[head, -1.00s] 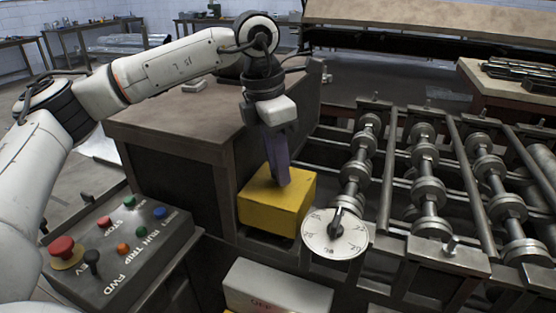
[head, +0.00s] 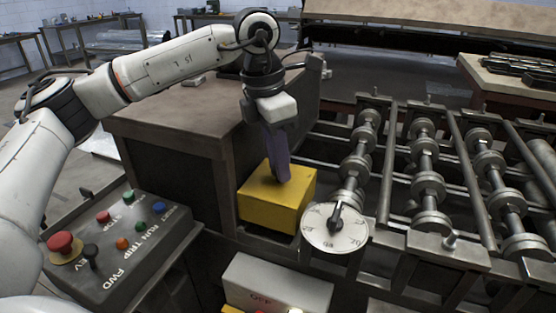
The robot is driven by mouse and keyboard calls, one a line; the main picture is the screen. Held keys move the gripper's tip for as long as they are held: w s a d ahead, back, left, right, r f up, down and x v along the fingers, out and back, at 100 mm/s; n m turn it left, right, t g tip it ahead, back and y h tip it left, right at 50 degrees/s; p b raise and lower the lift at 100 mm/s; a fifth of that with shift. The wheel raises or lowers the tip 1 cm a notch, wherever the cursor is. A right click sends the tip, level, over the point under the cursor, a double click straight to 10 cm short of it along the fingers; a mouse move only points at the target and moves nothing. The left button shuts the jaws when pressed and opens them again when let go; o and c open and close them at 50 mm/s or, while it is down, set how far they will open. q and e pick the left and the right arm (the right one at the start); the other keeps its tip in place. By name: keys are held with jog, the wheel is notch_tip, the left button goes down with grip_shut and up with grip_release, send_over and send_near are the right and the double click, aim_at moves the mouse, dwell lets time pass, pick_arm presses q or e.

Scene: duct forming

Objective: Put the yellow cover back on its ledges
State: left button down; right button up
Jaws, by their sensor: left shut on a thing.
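The yellow cover (head: 270,208) is a box-shaped piece between the dark cabinet and the round white dial, at the near left end of the roller frame. It looks roughly level. My left gripper (head: 283,178) comes down from above and is shut on the cover's top; the hold itself is partly hidden by the fingers. The ledges are hidden under and behind the cover, so I cannot tell whether it rests on them. My right gripper is not in view.
The white dial (head: 335,227) with a black pointer stands close to the cover's right side. Roller shafts (head: 427,180) fill the right. The dark cabinet (head: 175,130) is at left, the button panel (head: 125,245) nearer. A pale box (head: 275,285) lies in front.

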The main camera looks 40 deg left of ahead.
pick_arm(q)
jog(key=shift+f+b, duration=0.3)
jog(key=shift+f, duration=0.05)
jog(key=shift+f, duration=0.2)
jog(key=shift+f+b, duration=0.3)
jog(key=shift+b, duration=0.05)
dwell(0.7)
jog(key=shift+s+d+f, duration=0.1)
jog(key=shift+s+f, duration=0.05)
jog(key=shift+f, duration=0.4)
jog(key=shift+s+r, duration=0.1)
jog(key=shift+r, duration=0.25)
jog(key=shift+r+p, duration=0.3)
jog(key=shift+r, duration=0.2)
jog(key=shift+r, duration=0.15)
